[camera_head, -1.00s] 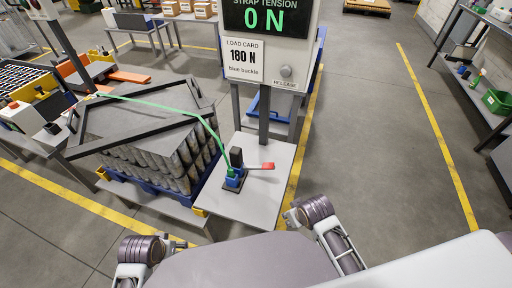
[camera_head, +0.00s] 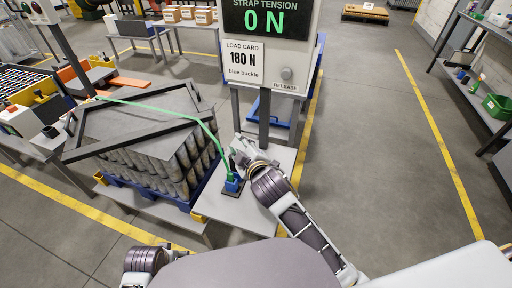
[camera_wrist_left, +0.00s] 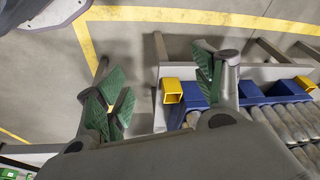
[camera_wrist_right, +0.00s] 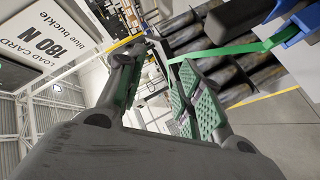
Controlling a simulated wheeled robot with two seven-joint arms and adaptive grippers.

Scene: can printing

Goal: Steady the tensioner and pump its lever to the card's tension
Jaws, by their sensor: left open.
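The blue tensioner (camera_head: 233,183) stands on the small grey table (camera_head: 225,209), with the green strap (camera_head: 178,106) running from it over the load. My right gripper (camera_head: 237,148) is just above and behind it in the head view. The red lever is hidden there. In the right wrist view, my right gripper (camera_wrist_right: 155,65) is open with nothing seen between its fingers. The tensioner (camera_wrist_right: 292,28) and strap (camera_wrist_right: 228,49) lie beyond its right finger. My left gripper (camera_wrist_left: 160,90) is open and empty, away from the tensioner. The display (camera_head: 266,20) reads 0 N; the load card (camera_head: 243,62) reads 180 N, blue buckle.
The strapped load of cans (camera_head: 150,158) sits left of the table on a blue pallet. The display post (camera_head: 264,120) rises behind the tensioner. A release button (camera_head: 287,73) is on the panel. The floor to the right is clear up to a shelf (camera_head: 487,100).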

